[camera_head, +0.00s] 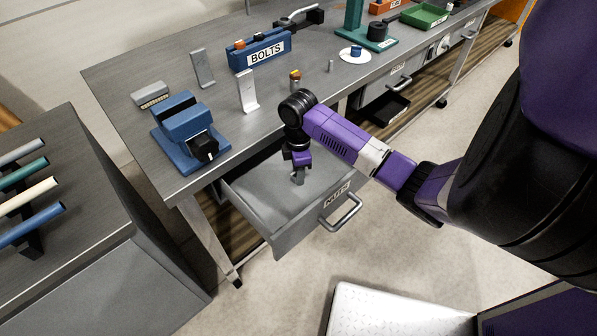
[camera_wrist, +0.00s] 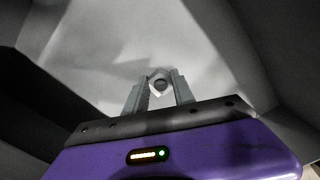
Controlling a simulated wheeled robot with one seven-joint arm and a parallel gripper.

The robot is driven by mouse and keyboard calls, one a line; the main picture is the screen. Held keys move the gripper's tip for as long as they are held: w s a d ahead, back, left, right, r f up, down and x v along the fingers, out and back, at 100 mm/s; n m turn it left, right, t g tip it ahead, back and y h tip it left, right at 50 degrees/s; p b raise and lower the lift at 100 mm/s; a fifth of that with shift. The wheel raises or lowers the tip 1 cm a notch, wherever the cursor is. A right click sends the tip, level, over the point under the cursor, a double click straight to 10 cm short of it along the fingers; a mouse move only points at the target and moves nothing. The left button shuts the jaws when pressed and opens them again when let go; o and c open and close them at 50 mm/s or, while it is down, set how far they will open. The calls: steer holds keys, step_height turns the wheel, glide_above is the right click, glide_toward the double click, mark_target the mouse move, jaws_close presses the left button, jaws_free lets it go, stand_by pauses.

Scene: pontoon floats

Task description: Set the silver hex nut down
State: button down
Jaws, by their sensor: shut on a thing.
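My gripper (camera_head: 298,178) reaches down into an open drawer (camera_head: 247,201) labelled NUTS, under the workbench. In the wrist view my gripper (camera_wrist: 158,88) is shut on the silver hex nut (camera_wrist: 160,85), which sits between the two fingertips with its dark hole showing. The grey drawer floor (camera_wrist: 120,60) lies beyond the nut. I cannot tell whether the nut touches the floor. In the head view the nut is too small or hidden to make out.
The drawer's walls and front handle (camera_head: 340,213) are close around my gripper. The bench above holds a blue vise (camera_head: 185,130), a blue BOLTS box (camera_head: 258,50) and metal brackets (camera_head: 247,92). A rack of coloured bars (camera_head: 30,215) stands at left.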

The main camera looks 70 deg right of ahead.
steer(key=c, duration=1.1)
jaws_free()
steer(key=shift+f, duration=0.1)
steer(key=shift+o, duration=0.2)
step_height(320, 180, up, 12)
steer(key=shift+r+p, duration=0.2)
steer(key=shift+p, duration=0.1)
